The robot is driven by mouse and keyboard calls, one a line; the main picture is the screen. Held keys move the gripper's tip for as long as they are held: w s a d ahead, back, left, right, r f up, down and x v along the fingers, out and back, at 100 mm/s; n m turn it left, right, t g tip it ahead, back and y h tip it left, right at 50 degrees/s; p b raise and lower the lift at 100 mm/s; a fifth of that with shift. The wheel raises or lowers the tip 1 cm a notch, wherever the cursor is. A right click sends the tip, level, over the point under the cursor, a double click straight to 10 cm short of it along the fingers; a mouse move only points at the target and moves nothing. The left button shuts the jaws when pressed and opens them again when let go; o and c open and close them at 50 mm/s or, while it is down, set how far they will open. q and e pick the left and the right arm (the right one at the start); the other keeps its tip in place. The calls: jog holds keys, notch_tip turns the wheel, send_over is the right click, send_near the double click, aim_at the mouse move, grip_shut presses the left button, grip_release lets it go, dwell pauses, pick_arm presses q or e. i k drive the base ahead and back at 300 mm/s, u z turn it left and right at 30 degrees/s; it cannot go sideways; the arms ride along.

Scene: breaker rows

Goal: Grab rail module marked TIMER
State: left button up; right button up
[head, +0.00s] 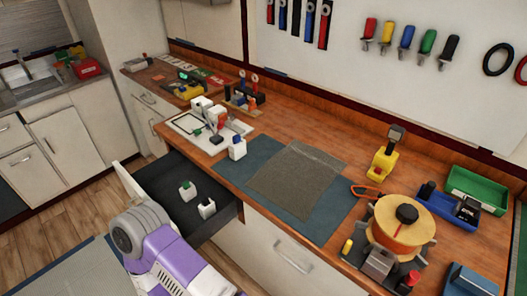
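Several small white rail modules are in view, but their markings are too small to read, so I cannot tell which one is marked TIMER. In the open dark drawer (165,180) stand a white module with a green top (187,190) and a white module with a dark top (207,208). Neither gripper shows; only a purple and white arm part of mine is at the lower left.
A blue mat with a grey mesh sheet (296,178) lies mid-counter. A yellow tool (383,160), an orange cable reel (400,226) and a green bin (476,188) crowd the right. The open drawer juts out over the floor. Screwdrivers (405,38) hang on the wall.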

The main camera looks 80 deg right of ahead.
aim_at(237, 149)
jog(key=z, duration=1.5)
